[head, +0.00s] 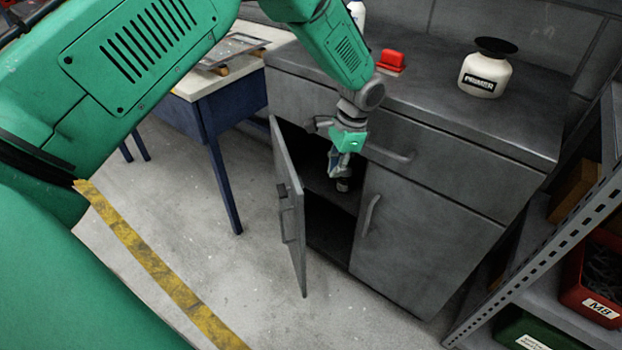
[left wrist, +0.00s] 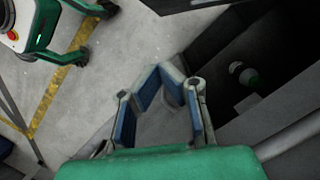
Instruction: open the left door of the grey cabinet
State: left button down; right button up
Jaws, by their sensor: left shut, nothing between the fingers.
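The grey cabinet (head: 430,170) stands at the centre right. Its left door (head: 290,200) is swung well out from the front, with its handle (head: 286,215) on the outer face. The dark inside and a shelf show through the opening. My left gripper (head: 340,180) points down at the opening, to the right of the open door and apart from the handle. In the left wrist view the gripper (left wrist: 163,78) has its fingertips together with nothing held. The right door (head: 400,235) is closed. My right gripper is out of view.
A red object (head: 391,60) and a white primer bottle (head: 485,72) stand on the cabinet top. A blue-legged table (head: 215,110) is at left, a shelf rack with bins (head: 590,285) at right. Small round items (left wrist: 245,75) show inside the cabinet. Floor before the door is clear.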

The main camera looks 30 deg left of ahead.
pick_arm(q)
jog(key=s+a+f+b, duration=0.1)
jog(key=s+a+f, duration=0.2)
jog(key=a+f, duration=0.2)
jog(key=shift+b+x, duration=0.3)
jog(key=shift+x, duration=0.9)
jog(key=shift+s+d, duration=0.15)
jog(key=shift+s, duration=0.1)
